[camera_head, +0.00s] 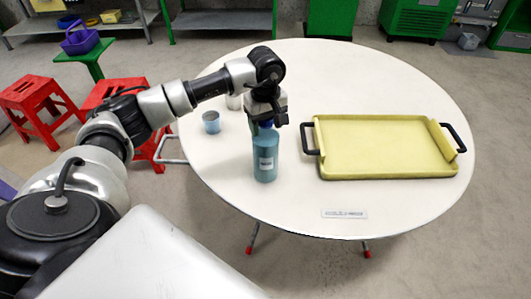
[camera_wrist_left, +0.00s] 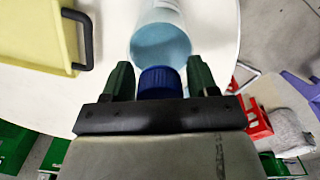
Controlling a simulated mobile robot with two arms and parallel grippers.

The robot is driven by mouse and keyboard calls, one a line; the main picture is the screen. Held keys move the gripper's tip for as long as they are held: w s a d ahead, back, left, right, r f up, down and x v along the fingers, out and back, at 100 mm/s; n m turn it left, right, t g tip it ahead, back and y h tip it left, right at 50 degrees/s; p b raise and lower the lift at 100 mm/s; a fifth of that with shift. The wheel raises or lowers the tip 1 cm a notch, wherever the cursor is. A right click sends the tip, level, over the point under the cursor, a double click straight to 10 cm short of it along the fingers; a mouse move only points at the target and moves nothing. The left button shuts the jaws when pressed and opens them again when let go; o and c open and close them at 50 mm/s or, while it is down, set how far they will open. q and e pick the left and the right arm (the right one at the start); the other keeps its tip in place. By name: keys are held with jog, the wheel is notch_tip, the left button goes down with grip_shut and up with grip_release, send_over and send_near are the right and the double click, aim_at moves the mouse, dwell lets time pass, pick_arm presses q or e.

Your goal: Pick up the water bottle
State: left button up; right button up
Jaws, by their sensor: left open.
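The water bottle (camera_head: 266,158) is a teal, upright bottle with a pale label, standing on the round white table near its front left. My left gripper (camera_head: 264,121) is at the top of the bottle, pointing down. In the left wrist view the bottle's blue cap (camera_wrist_left: 160,82) sits between the two green fingers of my left gripper (camera_wrist_left: 160,80), with a gap showing on each side. The gripper is open. The bottle body (camera_wrist_left: 164,40) shows beyond the cap. My right gripper is in neither view.
A yellow tray (camera_head: 385,172) with black handles lies right of the bottle on the table (camera_head: 300,215). A small blue cup (camera_head: 211,122) stands to the left, and a pale item (camera_head: 234,102) is partly hidden behind my arm. A small label strip (camera_head: 344,214) lies near the front edge.

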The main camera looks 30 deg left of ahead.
pick_arm(q)
jog(key=shift+s+f, duration=0.1)
grip_shut()
dwell(0.3)
